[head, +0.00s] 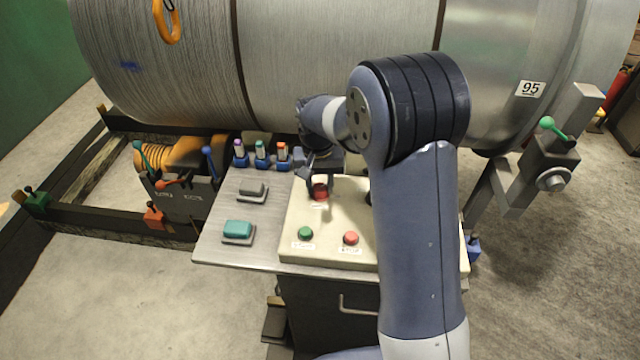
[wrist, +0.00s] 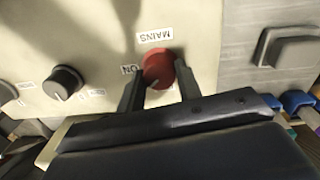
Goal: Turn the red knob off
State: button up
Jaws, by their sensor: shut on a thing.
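The red knob (head: 320,191) sits on the cream control panel (head: 290,255) of a console. In the wrist view the red knob (wrist: 158,70) lies between the two dark fingers of my gripper (wrist: 158,88), beside the labels "MAINS" and "ON". My gripper (head: 315,182) is shut on the knob, coming down from above in the head view. A pale mark on the knob's face shows in the wrist view, but its exact pointing is hard to tell.
A green button (head: 305,233) and a red button (head: 351,238) sit on the panel. A black knob (wrist: 64,82) stands beside the red one. A grey switch (wrist: 290,48) and a teal rocker (head: 238,230) are on the metal plate. A large cable drum (head: 330,50) stands behind.

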aim_at(319, 188)
jog(key=n, duration=0.4)
jog(key=shift+n, duration=2.9)
jog(key=shift+b, duration=0.3)
jog(key=o, duration=1)
jog(key=r, duration=1)
jog(key=shift+s+a+r+b, duration=0.2)
jog(key=shift+r+b, duration=0.1)
jog(key=shift+r, duration=0.1)
